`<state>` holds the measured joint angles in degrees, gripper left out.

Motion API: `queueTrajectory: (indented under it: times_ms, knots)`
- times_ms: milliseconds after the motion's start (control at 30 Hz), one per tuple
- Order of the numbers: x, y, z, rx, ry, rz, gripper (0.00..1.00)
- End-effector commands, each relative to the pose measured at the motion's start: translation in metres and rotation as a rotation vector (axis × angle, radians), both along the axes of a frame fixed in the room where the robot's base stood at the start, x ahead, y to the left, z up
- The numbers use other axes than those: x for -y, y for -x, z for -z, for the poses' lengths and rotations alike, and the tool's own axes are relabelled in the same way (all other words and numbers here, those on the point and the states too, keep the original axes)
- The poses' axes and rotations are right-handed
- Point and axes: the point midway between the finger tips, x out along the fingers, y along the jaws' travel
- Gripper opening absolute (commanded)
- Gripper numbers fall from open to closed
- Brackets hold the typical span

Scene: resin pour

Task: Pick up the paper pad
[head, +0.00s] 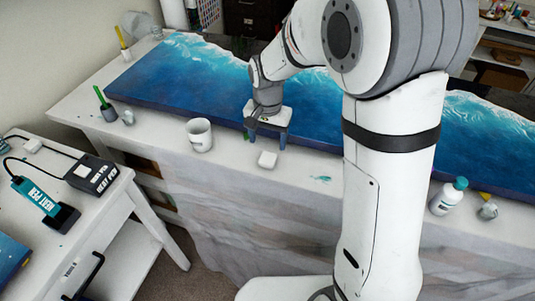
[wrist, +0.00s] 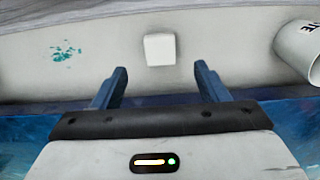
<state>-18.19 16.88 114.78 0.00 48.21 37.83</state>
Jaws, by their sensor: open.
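The paper pad (head: 267,159) is a small white square block lying on the white table near its front edge. It also shows in the wrist view (wrist: 159,49), above and between my fingertips. My gripper (head: 268,142) is open and empty, with its two blue fingers pointing down beside the pad in the head view. In the wrist view my gripper (wrist: 162,78) has its fingers apart, and the pad lies beyond the tips, not between them. I cannot tell the exact height of the fingertips above the table.
A white mug (head: 199,135) stands left of the pad. The long blue resin panel (head: 190,85) lies behind my gripper. A white bottle (head: 447,197) stands at far right. A side table (head: 60,215) holds a heat pen (head: 36,196).

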Motion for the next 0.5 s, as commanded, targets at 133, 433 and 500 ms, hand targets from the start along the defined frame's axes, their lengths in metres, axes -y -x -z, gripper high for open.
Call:
queueTrajectory:
  times_ms: [133, 433, 500]
  knots:
    - [-0.001, -0.001, 0.016, -0.005, 0.001, 0.004, 0.67]
    - [0.001, -0.003, 0.052, -0.007, 0.003, 0.004, 0.67]
    - [0.001, -0.004, 0.062, -0.006, 0.002, 0.003, 0.67]
